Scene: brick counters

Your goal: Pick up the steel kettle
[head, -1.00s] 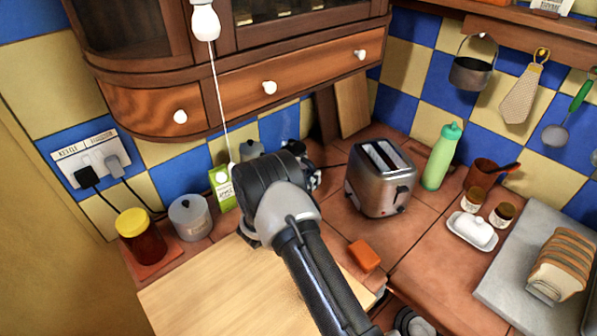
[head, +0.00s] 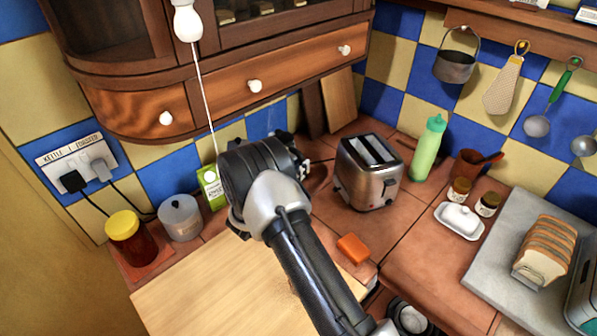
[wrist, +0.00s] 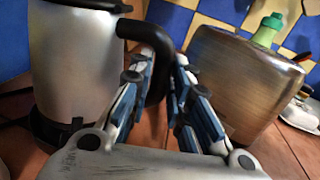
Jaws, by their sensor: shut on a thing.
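The steel kettle (wrist: 75,60) stands close on the left of the wrist view, with a brushed silver body, dark lid edge and black base. Its black handle (wrist: 130,28) curves out to the right and down between my fingers. My gripper (wrist: 162,68) is shut on this handle, with one blue-grey finger on each side. In the head view my wrist and gripper (head: 265,175) cover the kettle's place at the back of the counter, so the kettle is mostly hidden there. I cannot tell whether its base is lifted.
A steel toaster (head: 370,172) stands just right of my gripper; it also shows in the wrist view (wrist: 235,80). A green carton (head: 211,188) and grey canister (head: 180,217) are to the left. A wooden board (head: 215,290) lies in front. Drawers (head: 230,90) overhang behind.

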